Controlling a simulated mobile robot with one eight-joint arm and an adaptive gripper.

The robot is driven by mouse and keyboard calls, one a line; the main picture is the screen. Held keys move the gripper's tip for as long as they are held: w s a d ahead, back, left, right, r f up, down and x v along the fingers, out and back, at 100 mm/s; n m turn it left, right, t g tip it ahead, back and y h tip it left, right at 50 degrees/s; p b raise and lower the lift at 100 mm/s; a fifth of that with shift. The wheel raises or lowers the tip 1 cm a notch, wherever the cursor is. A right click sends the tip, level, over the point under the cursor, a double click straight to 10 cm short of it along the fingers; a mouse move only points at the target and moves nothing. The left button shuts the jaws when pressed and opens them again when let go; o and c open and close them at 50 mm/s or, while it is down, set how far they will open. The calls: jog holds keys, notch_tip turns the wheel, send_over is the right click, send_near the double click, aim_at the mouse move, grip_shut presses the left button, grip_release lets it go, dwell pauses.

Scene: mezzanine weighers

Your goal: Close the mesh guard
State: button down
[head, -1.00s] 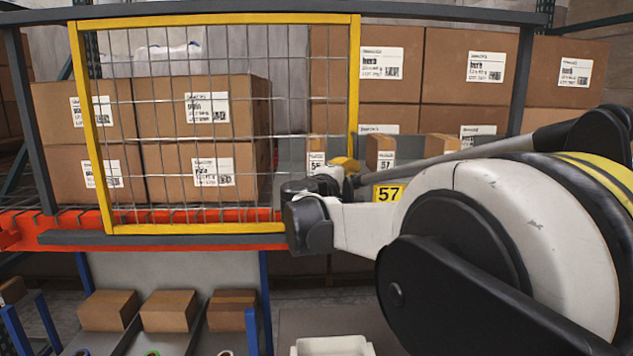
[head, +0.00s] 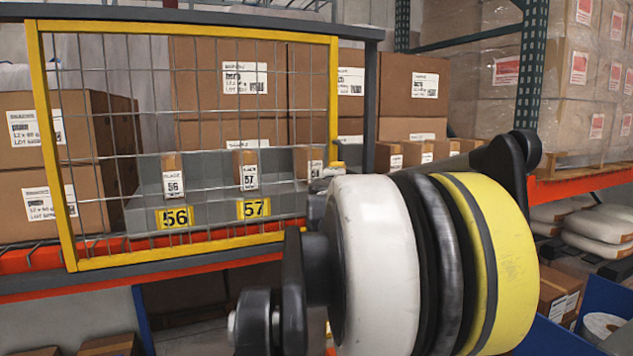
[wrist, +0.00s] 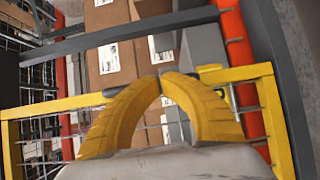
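The mesh guard (head: 188,30), a yellow frame with wire mesh, hangs in front of the rack shelf inside a dark grey surround. Its right stile stands a little left of the surround's right post (head: 371,95), with a narrow gap between them. My gripper (head: 335,170) is at the guard's right stile, partly hidden by my arm. In the wrist view the two yellow fingers (wrist: 164,75) arch together, tips nearly touching, across the guard's yellow bar (wrist: 60,104). Dark handle ends (wrist: 233,97) show beside the fingers, which seem closed on the handle; the contact itself is hidden.
Behind the mesh are labelled cartons (head: 230,75) and grey bins with yellow 56 and 57 plates (head: 254,208). An orange beam (head: 100,262) runs below the guard. Wrapped pallet loads (head: 580,90) stand at right. My arm covers the lower middle.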

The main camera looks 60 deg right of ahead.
jog(key=s+d, duration=0.6)
jog(key=d, duration=0.2)
jog(key=shift+d+b, duration=0.3)
jog(key=shift+d, duration=0.1)
jog(key=shift+w+a, duration=0.1)
